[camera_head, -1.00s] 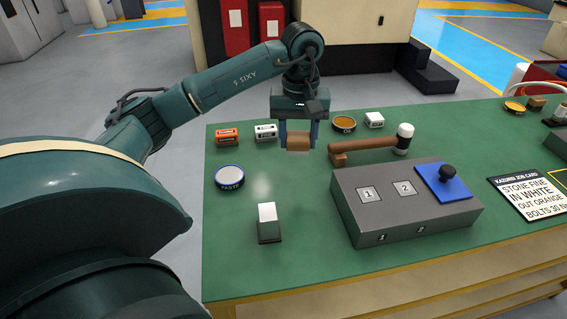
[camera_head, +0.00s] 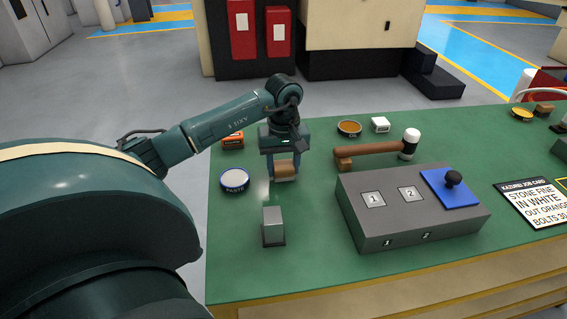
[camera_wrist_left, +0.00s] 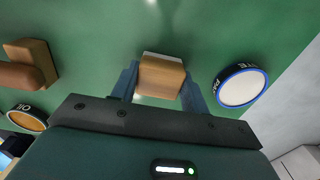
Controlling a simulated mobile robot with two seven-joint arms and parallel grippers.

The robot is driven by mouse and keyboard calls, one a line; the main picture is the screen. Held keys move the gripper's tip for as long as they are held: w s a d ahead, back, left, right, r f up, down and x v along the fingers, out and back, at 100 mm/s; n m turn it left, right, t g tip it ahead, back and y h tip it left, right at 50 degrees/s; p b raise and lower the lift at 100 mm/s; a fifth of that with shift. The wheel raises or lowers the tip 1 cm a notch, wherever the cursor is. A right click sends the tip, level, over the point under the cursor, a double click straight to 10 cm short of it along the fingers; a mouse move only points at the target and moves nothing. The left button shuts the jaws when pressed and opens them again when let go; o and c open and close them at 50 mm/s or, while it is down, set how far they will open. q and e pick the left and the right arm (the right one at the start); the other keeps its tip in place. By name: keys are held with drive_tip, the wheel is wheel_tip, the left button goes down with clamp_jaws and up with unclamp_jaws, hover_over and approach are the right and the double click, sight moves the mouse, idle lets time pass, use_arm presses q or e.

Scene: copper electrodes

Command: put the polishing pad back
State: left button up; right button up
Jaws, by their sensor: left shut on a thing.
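My left gripper (camera_head: 283,172) is shut on a tan wooden block with a pale edge, which I take to be the polishing pad (camera_head: 285,173). In the left wrist view the pad (camera_wrist_left: 162,76) sits between the two blue-grey fingers (camera_wrist_left: 160,88). It is over the green bench, right of the paste tin (camera_head: 234,179); I cannot tell whether it touches the bench. A grey metal block (camera_head: 273,222) stands nearer the front, apart from the pad. My right gripper is not in view.
A wood-handled mallet (camera_head: 375,147) and a grey box with numbered plates and a blue pad (camera_head: 375,230) lie to the right. An oil tin (camera_head: 349,128) and white box (camera_head: 380,125) stand behind. An orange box (camera_head: 232,142) is at back left. The front left bench is clear.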

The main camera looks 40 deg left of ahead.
sight(284, 165)
use_arm(q)
drive_tip(key=shift+f, duration=0.2)
drive_tip(key=o, duration=0.9)
wheel_tip(284, 165, up, 12)
drive_tip(key=shift+r+b, duration=0.25)
drive_tip(key=shift+b, duration=0.3)
